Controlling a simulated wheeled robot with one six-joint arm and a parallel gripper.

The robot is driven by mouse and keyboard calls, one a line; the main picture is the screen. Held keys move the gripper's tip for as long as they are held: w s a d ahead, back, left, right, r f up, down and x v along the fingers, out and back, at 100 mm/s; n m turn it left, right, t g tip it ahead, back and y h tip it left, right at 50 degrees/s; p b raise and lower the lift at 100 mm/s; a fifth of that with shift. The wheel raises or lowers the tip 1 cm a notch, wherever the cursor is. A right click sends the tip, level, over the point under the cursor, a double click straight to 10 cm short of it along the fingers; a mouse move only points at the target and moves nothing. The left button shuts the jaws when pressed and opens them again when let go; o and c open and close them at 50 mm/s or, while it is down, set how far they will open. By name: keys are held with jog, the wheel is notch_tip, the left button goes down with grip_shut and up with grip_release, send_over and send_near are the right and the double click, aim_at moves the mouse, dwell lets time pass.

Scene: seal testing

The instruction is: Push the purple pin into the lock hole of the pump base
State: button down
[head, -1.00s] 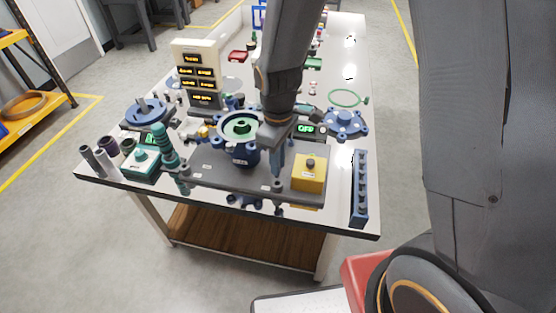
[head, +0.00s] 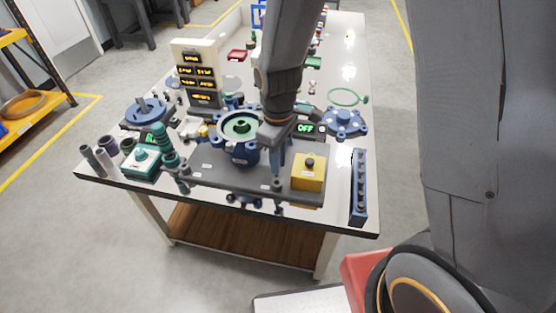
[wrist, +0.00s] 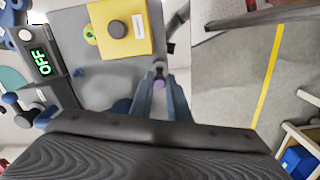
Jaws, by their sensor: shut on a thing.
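My gripper (head: 277,172) points down at the front edge of the grey pump base (head: 225,179), between the blue pump body (head: 243,150) and the yellow block (head: 309,172). The pump base (wrist: 100,82) lies to the left there. A small grey post stands right at the fingertips. The lock hole is hidden, so I cannot tell how far the pin sits in it.
The yellow block with a dark knob (wrist: 118,28) is close to the fingers. A blue slotted rack (head: 359,187) stands to the right. A teal box (head: 143,165) and grey tubes are at left. A display reading OFF (head: 305,128) stands behind the gripper. Open floor lies past the front edge.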

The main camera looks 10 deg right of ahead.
jog(key=shift+f, duration=0.1)
jog(key=shift+f+b, duration=0.6)
jog(key=shift+f, duration=0.45)
jog(key=shift+f, duration=0.2)
jog(key=shift+f+b, duration=0.3)
jog(key=shift+f, duration=0.2)
jog(key=shift+f+b, duration=0.35)
jog(key=shift+f, duration=0.65)
dwell(1.0)
jog(key=c, duration=1.6)
grip_release()
